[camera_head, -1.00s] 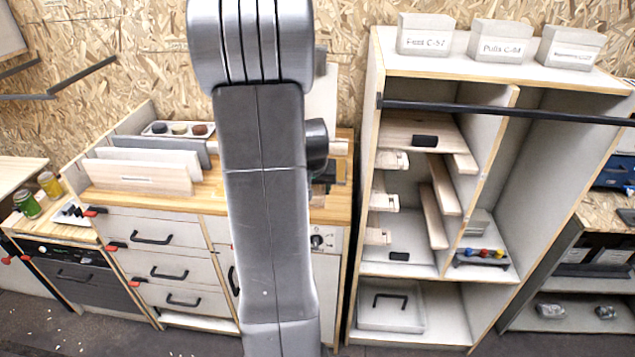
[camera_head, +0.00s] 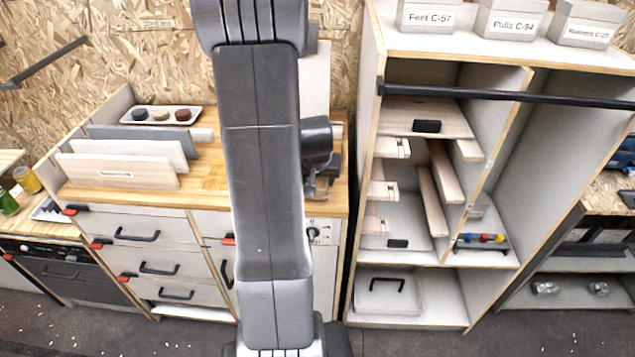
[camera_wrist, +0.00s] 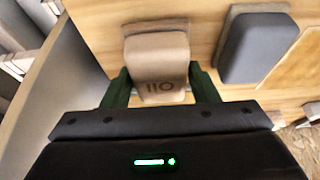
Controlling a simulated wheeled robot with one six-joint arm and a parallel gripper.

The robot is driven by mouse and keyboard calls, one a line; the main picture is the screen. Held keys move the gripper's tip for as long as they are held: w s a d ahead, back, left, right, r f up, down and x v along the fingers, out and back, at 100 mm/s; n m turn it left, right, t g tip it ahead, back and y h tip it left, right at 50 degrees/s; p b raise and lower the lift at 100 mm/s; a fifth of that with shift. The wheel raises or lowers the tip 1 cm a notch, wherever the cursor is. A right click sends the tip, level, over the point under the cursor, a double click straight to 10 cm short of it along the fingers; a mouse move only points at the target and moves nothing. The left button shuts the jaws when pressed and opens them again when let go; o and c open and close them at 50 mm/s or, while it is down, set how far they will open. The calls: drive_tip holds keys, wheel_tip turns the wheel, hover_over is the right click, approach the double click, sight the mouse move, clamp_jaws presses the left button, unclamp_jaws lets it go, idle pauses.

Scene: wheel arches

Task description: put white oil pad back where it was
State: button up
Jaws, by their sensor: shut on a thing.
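The white oil pad (camera_wrist: 158,62) is a pale, beige-looking block in the wrist view, with "OIL" upside down on its face. My gripper (camera_wrist: 161,88) is shut on it, with a dark green finger on each side. The pad is above or on a wooden surface (camera_wrist: 100,30); I cannot tell whether it touches. In the head view my arm hides the pad and most of the gripper.
A dark grey block (camera_wrist: 257,47) is to the pad's right. In the head view, a white tray (camera_head: 194,123) with several round things stands at the back of the wooden counter (camera_head: 120,197), behind upright boards (camera_head: 115,171). A tall shelf unit (camera_head: 362,200) stands right.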

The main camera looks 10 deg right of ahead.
drive_tip(key=shift+f, duration=0.8)
drive_tip(key=shift+f, duration=0.2)
drive_tip(key=o, duration=0.9)
drive_tip(key=shift+r, duration=0.15)
drive_tip(key=shift+r, duration=0.5)
drive_tip(key=v, duration=1.1)
drive_tip(key=shift+s+a, duration=0.1)
drive_tip(key=shift+s, duration=0.15)
